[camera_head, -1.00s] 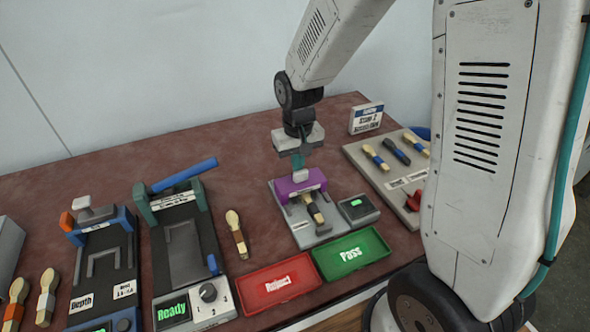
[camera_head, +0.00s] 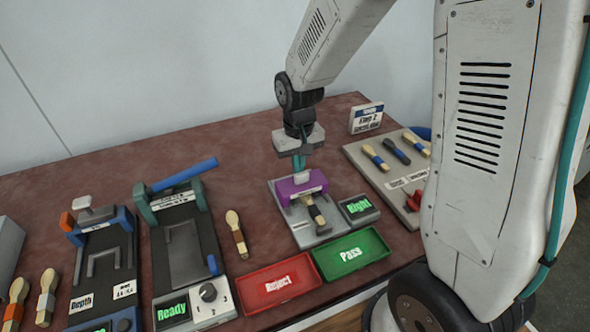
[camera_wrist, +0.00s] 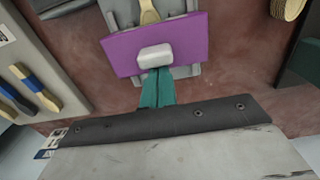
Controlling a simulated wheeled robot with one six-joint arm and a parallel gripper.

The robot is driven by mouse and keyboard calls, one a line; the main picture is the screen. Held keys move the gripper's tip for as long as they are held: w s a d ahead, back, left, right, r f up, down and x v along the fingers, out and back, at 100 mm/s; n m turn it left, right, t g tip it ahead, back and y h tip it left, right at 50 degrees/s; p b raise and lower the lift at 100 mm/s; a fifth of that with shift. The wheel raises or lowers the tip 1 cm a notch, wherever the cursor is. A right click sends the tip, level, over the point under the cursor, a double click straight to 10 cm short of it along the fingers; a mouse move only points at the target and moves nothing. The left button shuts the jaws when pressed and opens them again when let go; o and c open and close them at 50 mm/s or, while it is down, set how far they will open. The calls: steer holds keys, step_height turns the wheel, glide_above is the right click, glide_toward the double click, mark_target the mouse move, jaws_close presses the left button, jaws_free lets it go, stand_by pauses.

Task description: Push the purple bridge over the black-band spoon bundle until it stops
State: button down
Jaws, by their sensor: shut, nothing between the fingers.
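The purple bridge (camera_head: 300,184) stands across a grey base plate (camera_head: 306,236) in the head view, over the black-band spoon bundle (camera_head: 315,212), whose banded end shows in front of it. In the wrist view the bridge (camera_wrist: 160,32) has a pale knob (camera_wrist: 155,56) on its near face, and part of a spoon (camera_wrist: 148,12) shows beyond it. My gripper (camera_head: 299,164) is shut, with its teal fingers (camera_wrist: 157,88) at or very near the knob. Whether they touch it I cannot tell. The small display (camera_head: 358,207) beside the plate reads "Right" in green.
A red Reject tray (camera_head: 279,284) and a green Pass tray (camera_head: 352,252) lie in front. A board with several spoon bundles (camera_head: 390,155) and a step sign (camera_head: 366,118) are at right. Another spoon bundle (camera_head: 237,236) and two fixtures (camera_head: 180,240) stand at left.

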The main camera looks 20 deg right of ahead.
mark_target(304, 174)
steer(key=shift+w, duration=0.35)
steer(key=shift+r, duration=0.15)
step_height(304, 174, up, 7)
stand_by(0.5)
stand_by(0.3)
steer(key=s, duration=0.1)
steer(key=s+g, duration=0.1)
steer(key=s, duration=0.1)
steer(key=shift+s+d+f, duration=0.15)
steer(key=shift+s+f, duration=0.05)
steer(key=shift+s, duration=0.05)
steer(key=s+d+r+t, duration=0.1)
steer(key=s+r, duration=0.5)
steer(key=s, duration=0.4)
steer(key=s+d+r+t, duration=0.1)
steer(key=s+r, duration=0.5)
steer(key=s, duration=0.4)
steer(key=shift+s+d+r, duration=0.3)
steer(key=shift+s+d, duration=0.1)
